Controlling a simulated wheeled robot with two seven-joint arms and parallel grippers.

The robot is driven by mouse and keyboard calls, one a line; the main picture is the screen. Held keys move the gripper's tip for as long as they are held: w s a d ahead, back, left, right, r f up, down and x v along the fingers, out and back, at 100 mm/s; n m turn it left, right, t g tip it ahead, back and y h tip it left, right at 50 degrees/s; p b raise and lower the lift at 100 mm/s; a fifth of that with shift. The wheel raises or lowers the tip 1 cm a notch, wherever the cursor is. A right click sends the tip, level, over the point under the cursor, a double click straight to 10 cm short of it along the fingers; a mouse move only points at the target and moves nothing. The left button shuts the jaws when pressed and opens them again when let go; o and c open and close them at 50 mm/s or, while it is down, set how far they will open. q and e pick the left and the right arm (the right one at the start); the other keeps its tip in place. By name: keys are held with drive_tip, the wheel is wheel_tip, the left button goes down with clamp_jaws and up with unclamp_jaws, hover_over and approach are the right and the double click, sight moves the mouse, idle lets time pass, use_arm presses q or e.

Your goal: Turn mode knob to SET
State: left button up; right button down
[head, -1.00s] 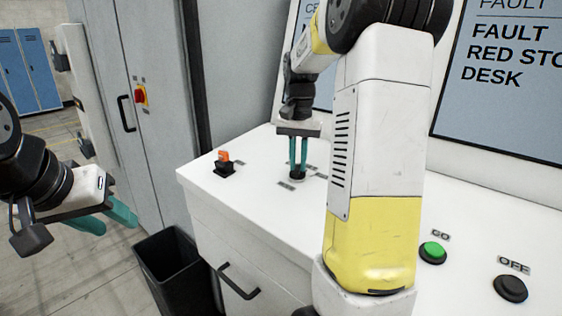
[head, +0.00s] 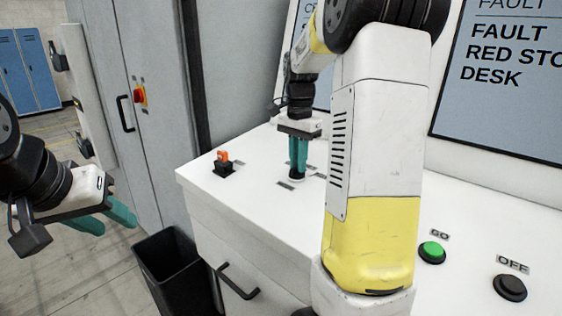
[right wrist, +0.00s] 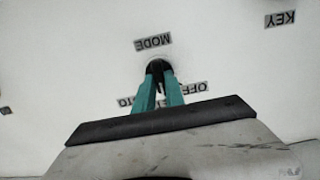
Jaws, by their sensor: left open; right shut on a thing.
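The mode knob (head: 296,177) is a small black knob on the white desk top, below my right gripper. In the right wrist view the black knob (right wrist: 157,67) sits beside the upside-down MODE label (right wrist: 153,42). My right gripper (head: 298,174) points down with its teal fingers shut on the knob; the fingers (right wrist: 158,84) hide much of it, so I cannot tell where its pointer stands. Labels beside the knob are partly covered; OFF (right wrist: 190,88) is readable. My left gripper (head: 120,222) is open and empty, off to the left of the desk.
An orange key switch (head: 223,162) stands left of the knob. A green GO button (head: 432,252) and a black OFF button (head: 510,288) are at the right. A black bin (head: 172,270) stands on the floor left of the desk (head: 250,205). My right arm covers the desk's middle.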

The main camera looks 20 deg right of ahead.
drive_tip(key=c, duration=1.4)
unclamp_jaws()
drive_tip(key=shift+r, duration=0.1)
wheel_tip(320, 180, up, 8)
drive_tip(key=shift+f, duration=0.15)
